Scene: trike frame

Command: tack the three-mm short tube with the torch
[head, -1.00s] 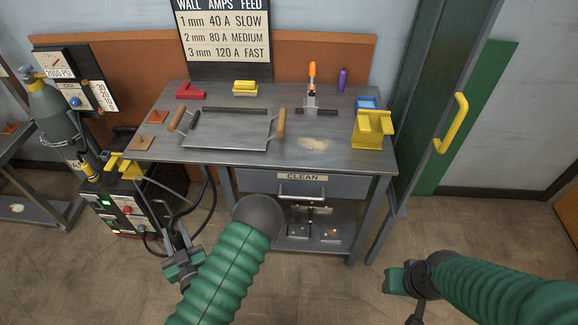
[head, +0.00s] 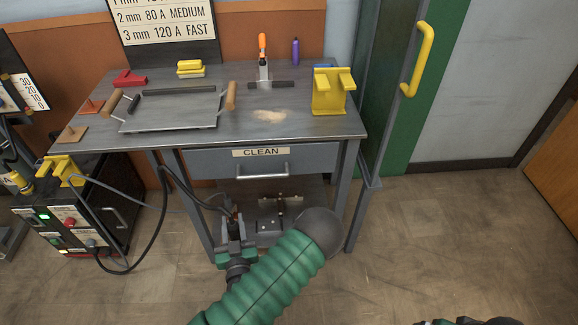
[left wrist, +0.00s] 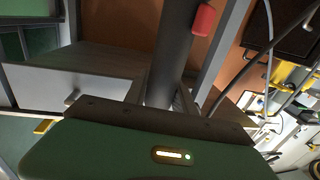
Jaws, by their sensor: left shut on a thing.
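My left gripper (head: 232,240) is shut on the torch (head: 233,215), in front of the table and lower than its top. In the left wrist view the torch (left wrist: 172,60) is a dark cylinder with a red button, rising from my gripper's jaws. A dark short tube (head: 290,84) lies across the orange-handled clamp (head: 263,62) on the table; its wall thickness cannot be read. Another dark tube (head: 180,90) lies along the back of the wood-handled tray (head: 170,122). Only a sliver of my right arm shows at the bottom edge, its jaws not readable.
A cable runs from the welding machine (head: 90,205) to the torch. A yellow stand (head: 332,92), yellow block (head: 190,68), red square (head: 130,78) and purple bottle (head: 295,52) are on the table. A drawer marked CLEAN (head: 262,162) is below. The floor at right is clear.

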